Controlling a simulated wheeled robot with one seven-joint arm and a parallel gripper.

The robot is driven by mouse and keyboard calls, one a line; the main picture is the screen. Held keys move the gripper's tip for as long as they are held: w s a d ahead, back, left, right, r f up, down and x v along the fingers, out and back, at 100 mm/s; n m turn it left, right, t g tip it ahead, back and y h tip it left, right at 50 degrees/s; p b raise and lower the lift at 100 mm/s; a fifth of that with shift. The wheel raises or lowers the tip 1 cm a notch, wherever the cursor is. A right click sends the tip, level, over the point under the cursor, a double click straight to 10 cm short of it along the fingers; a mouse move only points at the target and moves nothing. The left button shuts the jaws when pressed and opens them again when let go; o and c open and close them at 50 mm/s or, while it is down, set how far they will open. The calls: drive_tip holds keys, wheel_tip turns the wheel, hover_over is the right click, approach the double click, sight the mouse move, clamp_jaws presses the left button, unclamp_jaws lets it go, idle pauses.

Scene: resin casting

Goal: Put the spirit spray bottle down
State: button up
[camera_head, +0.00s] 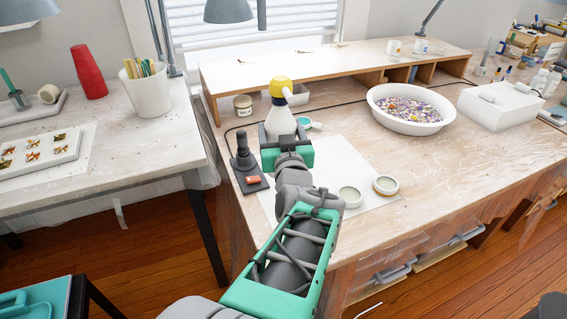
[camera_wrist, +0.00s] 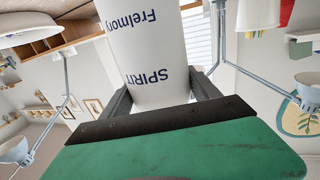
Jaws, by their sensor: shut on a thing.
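The spirit spray bottle (camera_head: 279,119) is white with a yellow and white spray head, and it is upright over the left part of the workbench in the head view. In the wrist view the bottle (camera_wrist: 150,55) fills the middle, with "SPIRIT" lettering on its side. My gripper (camera_head: 285,143) is shut on the bottle's body, and its dark fingers (camera_wrist: 160,95) lie on both sides of it. The bottle's base is hidden behind my gripper, so I cannot tell whether it touches the bench.
The workbench (camera_head: 450,160) has a pale mat (camera_head: 335,165) with two small round tins (camera_head: 350,196). A dark tool stand (camera_head: 243,165) is close on the left. A lidded jar (camera_head: 243,105) and a raised shelf (camera_head: 320,68) are behind. A white bowl of beads (camera_head: 410,122) stands to the right.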

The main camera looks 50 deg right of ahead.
drive_tip(key=w+d+f+b, duration=0.6)
drive_tip(key=w+d+f, duration=0.2)
drive_tip(key=d+f, duration=0.3)
drive_tip(key=shift+d+f, duration=0.25)
drive_tip(key=shift+f, duration=0.85)
drive_tip(key=o, duration=1.9)
drive_tip(key=shift+o, duration=0.3)
